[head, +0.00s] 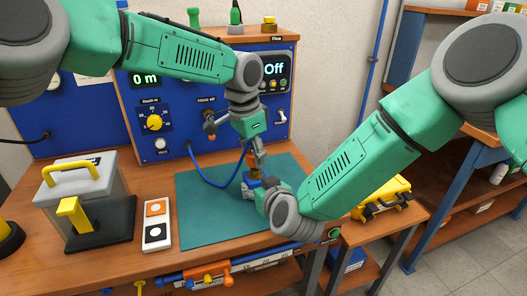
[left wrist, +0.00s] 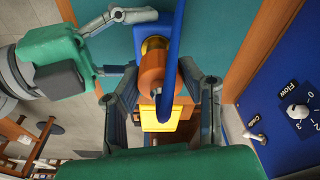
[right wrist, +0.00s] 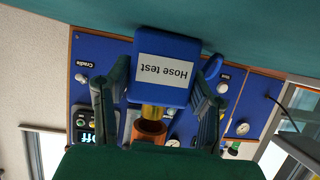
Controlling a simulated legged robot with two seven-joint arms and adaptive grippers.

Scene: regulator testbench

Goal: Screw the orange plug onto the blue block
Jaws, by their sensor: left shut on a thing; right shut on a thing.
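The blue block (right wrist: 168,65), labelled "Hose test", is held between the fingers of my right gripper (right wrist: 160,92), above the green mat. A brass fitting (right wrist: 152,111) projects from it. The orange plug (left wrist: 157,68) meets the brass fitting (left wrist: 155,44) end to end; how far it is threaded on cannot be told. My left gripper (left wrist: 162,95) is shut on the orange plug, with one finger on each side. In the head view my left gripper (head: 257,160) comes from above and my right gripper (head: 268,190) from the right; they hide most of the plug.
A blue hose (head: 205,178) loops from the panel (head: 170,122) to the plug area and crosses the left wrist view. A clear box with yellow handle (head: 85,200) and a two-button pad (head: 156,222) stand left of the green mat (head: 200,225). A yellow case (head: 385,197) is at right.

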